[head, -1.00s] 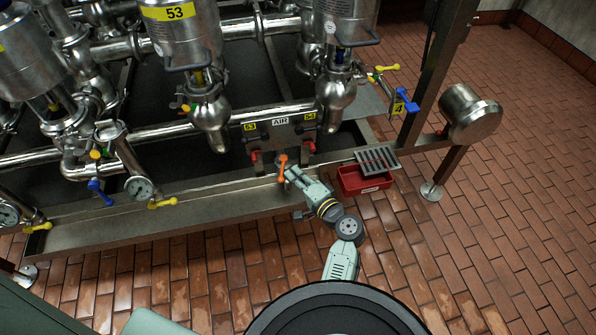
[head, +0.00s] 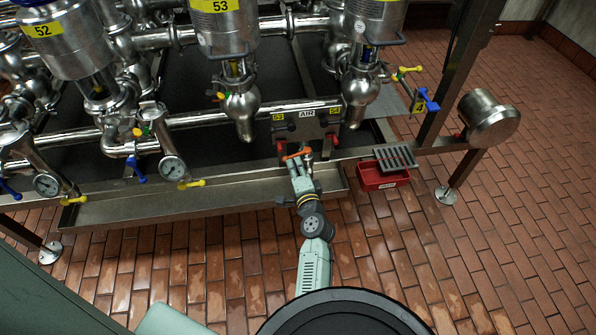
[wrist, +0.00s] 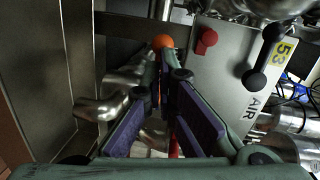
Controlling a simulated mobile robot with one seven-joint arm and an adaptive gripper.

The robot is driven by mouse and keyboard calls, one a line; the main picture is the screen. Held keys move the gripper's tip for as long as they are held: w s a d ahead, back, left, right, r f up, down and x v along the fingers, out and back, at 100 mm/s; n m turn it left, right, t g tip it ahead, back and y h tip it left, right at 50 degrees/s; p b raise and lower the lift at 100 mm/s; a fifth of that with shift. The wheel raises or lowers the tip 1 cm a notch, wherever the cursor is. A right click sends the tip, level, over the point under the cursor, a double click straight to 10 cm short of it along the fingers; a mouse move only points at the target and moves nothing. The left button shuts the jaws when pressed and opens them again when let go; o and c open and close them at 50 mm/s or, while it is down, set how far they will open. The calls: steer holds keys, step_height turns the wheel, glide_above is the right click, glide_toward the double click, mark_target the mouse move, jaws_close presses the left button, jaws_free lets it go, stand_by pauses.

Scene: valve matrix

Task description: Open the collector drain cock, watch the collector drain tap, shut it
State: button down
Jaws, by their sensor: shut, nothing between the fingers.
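An orange lever handle (head: 296,154) sits at the trough's back edge, just below the AIR panel; I take it as the collector drain cock. It lies crosswise in the head view. My gripper (head: 299,168) is shut and empty, right at the handle; whether it touches cannot be told. In the wrist view my fingers (wrist: 170,80) come together just short of the handle's orange end (wrist: 162,41). A bent steel pipe (wrist: 103,105) shows to their left; I cannot tell whether it is the drain tap. No flow is clearly visible.
The AIR panel (head: 307,127) with red and black knobs stands close behind. A steel trough (head: 230,202) runs along the front. A red bin (head: 382,177) stands right, with a grate (head: 395,158) above. Yellow lever (head: 191,184) is left. Brick floor is open in front.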

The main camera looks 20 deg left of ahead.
steer(key=shift+w+a, duration=0.3)
steer(key=shift+a, duration=0.75)
